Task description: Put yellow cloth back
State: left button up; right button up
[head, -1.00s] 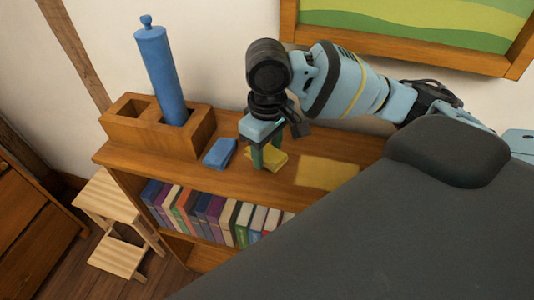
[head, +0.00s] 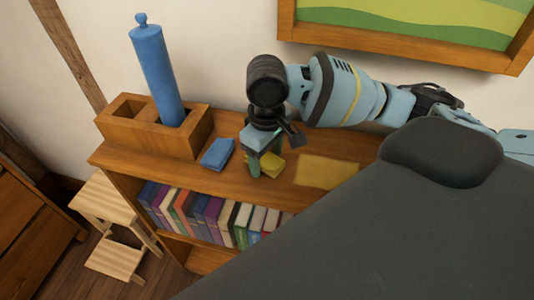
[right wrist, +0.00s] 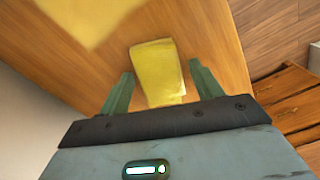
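The folded yellow cloth (head: 274,165) lies on the wooden shelf top, just right of a folded blue cloth (head: 217,153). My right gripper (head: 260,168) points down over the yellow cloth and partly hides it in the head view. In the right wrist view the yellow cloth (right wrist: 157,68) lies between the two green fingers of the right gripper (right wrist: 160,72). The fingers are apart, with a gap on each side of the cloth. A flat yellow patch (head: 327,172) lies on the shelf top to the right. My left gripper is not in view.
A wooden block holder (head: 150,135) with a tall blue roll (head: 158,75) stands at the shelf's left end. Several books (head: 210,215) fill the shelf below. A framed picture (head: 410,45) hangs above. A small wooden stool (head: 105,205) stands at the left.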

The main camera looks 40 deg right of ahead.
aim_at(266, 156)
jog(key=shift+o, duration=0.2)
jog(key=shift+r, duration=0.2)
notch_tip(266, 156, up, 6)
jog(key=p, duration=0.3)
jog(key=shift+w+r, duration=0.1)
jog(key=shift+r, duration=0.15)
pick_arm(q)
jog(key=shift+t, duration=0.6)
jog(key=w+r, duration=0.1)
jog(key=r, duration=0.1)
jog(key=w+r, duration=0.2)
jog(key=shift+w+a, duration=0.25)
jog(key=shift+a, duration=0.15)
pick_arm(e)
notch_tip(266, 156, up, 5)
jog(key=shift+r, duration=0.2)
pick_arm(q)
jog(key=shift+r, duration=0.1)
